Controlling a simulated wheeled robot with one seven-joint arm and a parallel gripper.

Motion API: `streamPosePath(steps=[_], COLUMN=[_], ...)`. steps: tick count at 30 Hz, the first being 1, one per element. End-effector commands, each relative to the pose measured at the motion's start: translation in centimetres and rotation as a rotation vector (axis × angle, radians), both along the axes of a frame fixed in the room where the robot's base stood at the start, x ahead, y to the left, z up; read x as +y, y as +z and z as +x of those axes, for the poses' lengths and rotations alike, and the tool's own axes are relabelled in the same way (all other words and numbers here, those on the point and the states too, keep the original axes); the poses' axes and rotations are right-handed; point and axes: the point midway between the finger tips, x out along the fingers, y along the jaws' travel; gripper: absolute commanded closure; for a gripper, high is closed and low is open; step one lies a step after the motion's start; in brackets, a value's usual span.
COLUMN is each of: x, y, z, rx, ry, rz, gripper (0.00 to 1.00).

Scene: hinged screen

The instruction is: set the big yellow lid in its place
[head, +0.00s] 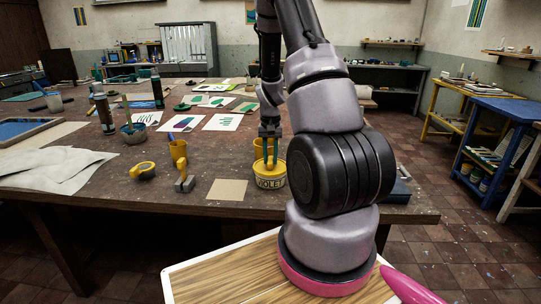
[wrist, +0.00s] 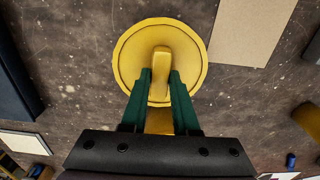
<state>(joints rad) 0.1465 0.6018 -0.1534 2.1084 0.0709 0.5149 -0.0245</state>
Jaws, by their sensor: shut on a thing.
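The big yellow lid (wrist: 190,50) is round with a raised bar handle; the wrist view shows it from above. My gripper (wrist: 160,78) has its green fingers closed on both sides of that handle. In the head view the gripper (head: 270,133) points straight down over a tub with a pale lettered label (head: 270,183) near the table's front edge. The lid (head: 262,168) appears level at the tub's top. The lid hides the tub in the wrist view. I cannot tell whether the lid is fully seated or slightly above the rim.
A tan card (head: 228,190) lies left of the tub. A yellow cup (head: 260,148) stands close behind it. A yellow tape roll (head: 143,170) and another yellow cup (head: 178,150) are farther left. A dark blue object (head: 398,191) lies at the right.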

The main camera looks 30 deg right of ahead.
Motion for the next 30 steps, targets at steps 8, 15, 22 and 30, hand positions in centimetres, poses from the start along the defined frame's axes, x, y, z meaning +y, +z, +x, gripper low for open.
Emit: streamPosePath(steps=[8, 15, 22, 30], x=[-0.01, -0.01, -0.01, 0.0], y=[-0.34, -0.34, -0.34, 0.28], z=[0.02, 0.01, 0.01, 0.05], rx=[-0.001, -0.001, -0.001, -0.002], ry=[0.0, 0.0, 0.0, 0.001], rz=[-0.001, -0.001, -0.001, -0.001], gripper=[0.49, 0.37, 0.17, 0.17])
